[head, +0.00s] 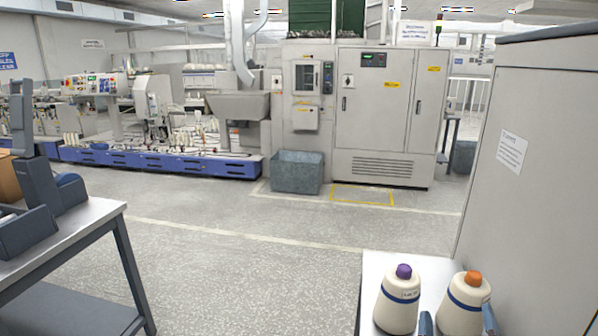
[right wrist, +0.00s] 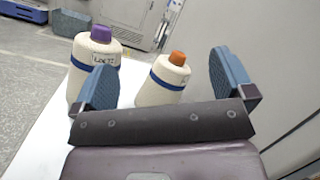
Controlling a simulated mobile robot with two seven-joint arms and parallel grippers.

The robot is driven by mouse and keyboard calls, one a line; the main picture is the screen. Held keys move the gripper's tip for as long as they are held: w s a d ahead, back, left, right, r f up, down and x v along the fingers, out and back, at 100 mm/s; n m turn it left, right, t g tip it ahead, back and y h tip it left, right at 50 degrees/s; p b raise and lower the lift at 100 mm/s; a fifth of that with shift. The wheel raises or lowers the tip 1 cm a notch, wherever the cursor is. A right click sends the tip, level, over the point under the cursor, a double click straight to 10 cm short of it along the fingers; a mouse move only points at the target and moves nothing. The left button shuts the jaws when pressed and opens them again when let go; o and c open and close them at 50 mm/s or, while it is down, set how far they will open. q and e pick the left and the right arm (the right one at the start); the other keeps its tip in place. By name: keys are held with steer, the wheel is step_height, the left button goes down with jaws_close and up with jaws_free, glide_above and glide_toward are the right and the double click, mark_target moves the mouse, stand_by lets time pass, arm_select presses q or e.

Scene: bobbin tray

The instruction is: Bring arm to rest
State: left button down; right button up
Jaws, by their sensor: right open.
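My right gripper (head: 457,321) is open and empty at the bottom right of the head view, where only its two blue fingers show. In the right wrist view, its fingers (right wrist: 166,78) are spread wide. A cream yarn bobbin with an orange top (head: 465,303) stands upright beyond the gap between them, and it also shows in the right wrist view (right wrist: 162,82). A bobbin with a purple top (head: 398,298) stands upright to its left. In the right wrist view, the left finger partly covers this purple-topped bobbin (right wrist: 92,60). My left gripper is not in view.
Both bobbins stand on a white table (head: 372,275). A tall grey cabinet (head: 535,130) rises close on the right. A workbench (head: 75,232) with dark blue-grey holders stands at the left. The speckled floor (head: 240,270) between is clear. A grey bin (head: 297,172) stands farther back.

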steer(key=s+a+f+n+g+y, duration=0.4)
steer(key=n+y, duration=0.3)
steer(key=n, duration=0.6)
steer(key=s+a+f+n+g+y, duration=0.3)
steer(key=s+a+n+y, duration=0.25)
steer(key=n, duration=0.65)
steer(key=s+d+f+n+g+h, duration=0.4)
steer(key=s+d+f+g, duration=0.1)
steer(key=s, duration=0.3)
steer(key=s+d+f+n+g+h, duration=0.3)
steer(key=s+d+f+n+g, duration=0.15)
steer(key=s, duration=0.35)
steer(key=w+f+t, duration=0.7)
steer(key=f, duration=0.3)
steer(key=shift+w+f+y, duration=0.25)
steer(key=shift+f+y, duration=0.1)
steer(key=shift+f, duration=0.05)
steer(key=shift+a, duration=0.1)
